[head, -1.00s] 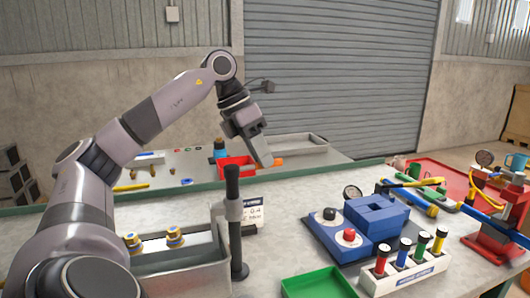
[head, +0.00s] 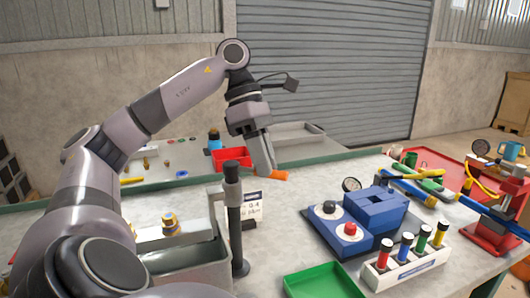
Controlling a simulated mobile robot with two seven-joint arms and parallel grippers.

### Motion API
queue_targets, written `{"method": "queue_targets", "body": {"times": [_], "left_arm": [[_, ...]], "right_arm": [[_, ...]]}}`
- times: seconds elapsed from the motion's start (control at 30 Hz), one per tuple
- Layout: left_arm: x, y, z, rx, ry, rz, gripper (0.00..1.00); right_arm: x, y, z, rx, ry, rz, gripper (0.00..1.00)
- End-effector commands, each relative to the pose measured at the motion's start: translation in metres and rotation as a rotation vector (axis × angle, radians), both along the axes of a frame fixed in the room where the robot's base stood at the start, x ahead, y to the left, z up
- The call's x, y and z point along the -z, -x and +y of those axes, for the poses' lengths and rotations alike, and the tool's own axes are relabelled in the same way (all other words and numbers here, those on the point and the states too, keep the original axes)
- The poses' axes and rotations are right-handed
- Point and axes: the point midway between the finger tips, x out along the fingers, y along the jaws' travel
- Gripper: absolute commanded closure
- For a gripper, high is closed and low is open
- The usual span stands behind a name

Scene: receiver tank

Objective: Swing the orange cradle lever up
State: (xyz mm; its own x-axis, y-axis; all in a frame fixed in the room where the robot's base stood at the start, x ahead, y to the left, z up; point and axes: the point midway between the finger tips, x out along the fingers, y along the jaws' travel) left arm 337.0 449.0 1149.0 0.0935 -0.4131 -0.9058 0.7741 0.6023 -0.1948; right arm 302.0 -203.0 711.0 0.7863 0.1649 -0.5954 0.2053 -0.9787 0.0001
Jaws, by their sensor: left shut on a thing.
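My left gripper (head: 266,165) reaches over the worktable from the left, fingers pointing down. It is shut on a short orange piece, the only orange part that shows, which I take for the orange cradle lever (head: 281,176). Its end sticks out to the right of the fingertips. The rest of the lever is hidden by the fingers or too small to make out, and I cannot tell its pivot. My right gripper is not in view.
A black post (head: 234,215) stands in front of the gripper, beside a grey bin (head: 190,265). A red tray (head: 229,157) lies behind. A blue block fixture (head: 375,210), a rack of coloured cylinders (head: 405,265) and a green tray (head: 322,282) stand right. Bare tabletop lies between.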

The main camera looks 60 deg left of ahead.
Motion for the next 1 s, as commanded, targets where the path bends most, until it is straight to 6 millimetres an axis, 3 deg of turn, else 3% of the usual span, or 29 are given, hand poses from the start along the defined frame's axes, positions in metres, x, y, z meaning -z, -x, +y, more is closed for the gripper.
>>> {"method": "queue_targets", "body": {"times": [0.3,0.77,0.8,0.87,1.0], "left_arm": [[0.0002,0.0052,-0.0045,0.098,0.0,0.002,1.0],[0.0008,0.0062,-0.0051,0.112,0.0,0.004,1.0],[0.0007,0.0063,-0.0051,0.112,0.0,0.004,0.75],[0.0007,0.0061,-0.0051,0.111,0.0,0.003,0.56],[0.0006,0.0058,-0.0048,0.108,0.001,0.003,0.56]], "right_arm": [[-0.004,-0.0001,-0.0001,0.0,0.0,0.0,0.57],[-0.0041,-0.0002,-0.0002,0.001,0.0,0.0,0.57],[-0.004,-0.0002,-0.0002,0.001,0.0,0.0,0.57],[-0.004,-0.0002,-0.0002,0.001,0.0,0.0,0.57],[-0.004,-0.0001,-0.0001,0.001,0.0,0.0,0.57]]}}
